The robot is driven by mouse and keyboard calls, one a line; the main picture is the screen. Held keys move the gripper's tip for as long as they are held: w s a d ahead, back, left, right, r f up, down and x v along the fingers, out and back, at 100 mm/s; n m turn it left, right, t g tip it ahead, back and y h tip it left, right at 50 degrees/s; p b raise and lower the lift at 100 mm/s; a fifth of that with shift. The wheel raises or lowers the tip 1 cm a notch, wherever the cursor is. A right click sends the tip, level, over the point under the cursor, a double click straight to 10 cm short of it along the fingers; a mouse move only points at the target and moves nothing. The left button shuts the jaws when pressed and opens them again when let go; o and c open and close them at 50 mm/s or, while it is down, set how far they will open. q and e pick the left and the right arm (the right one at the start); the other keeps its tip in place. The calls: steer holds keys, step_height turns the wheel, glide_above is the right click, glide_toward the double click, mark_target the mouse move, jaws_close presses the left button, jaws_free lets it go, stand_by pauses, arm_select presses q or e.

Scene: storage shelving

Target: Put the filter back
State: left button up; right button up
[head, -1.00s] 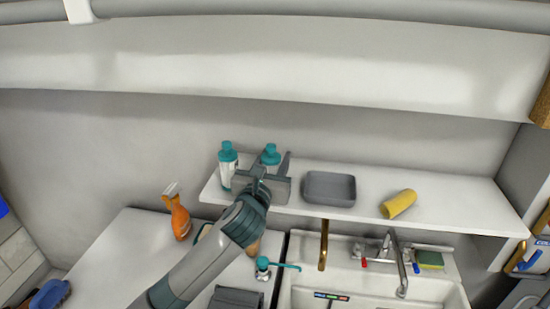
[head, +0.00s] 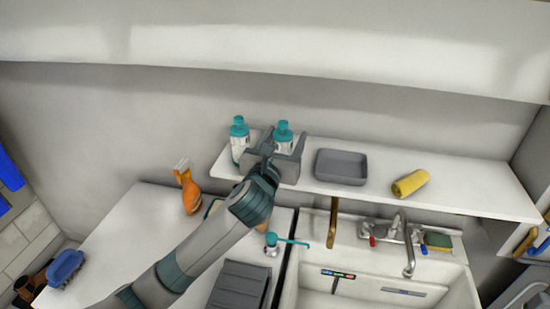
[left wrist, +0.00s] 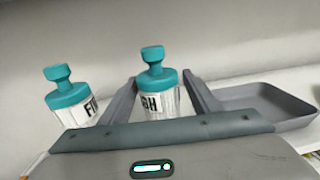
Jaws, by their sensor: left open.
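Two white bottles with teal caps stand upright on the white shelf (head: 450,188). The left bottle (head: 239,150) shows the letters "FI" in the left wrist view (left wrist: 84,107); the rest of its label is hidden. The right bottle (head: 284,146) shows letters like "SH" in the left wrist view (left wrist: 160,104). My left gripper (head: 281,146) is open, with its fingers on either side of the right bottle. In the left wrist view this bottle appears between the fingers, and I cannot tell whether they touch it. No thing is plainly readable as a filter. My right gripper is out of view.
A grey tray (head: 341,167) sits on the shelf right of my gripper, with a yellow roll (head: 410,183) further right. An orange spray bottle (head: 188,191) stands on the lower counter. A sink (head: 375,280) with a faucet (head: 406,245) lies below the shelf.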

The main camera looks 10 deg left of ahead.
mark_target(280, 148)
arm_select(q)
steer(key=s+b, duration=0.1)
steer(key=s, duration=0.9)
steer(key=shift+s+a+b, duration=0.3)
steer(key=shift+a, duration=0.1)
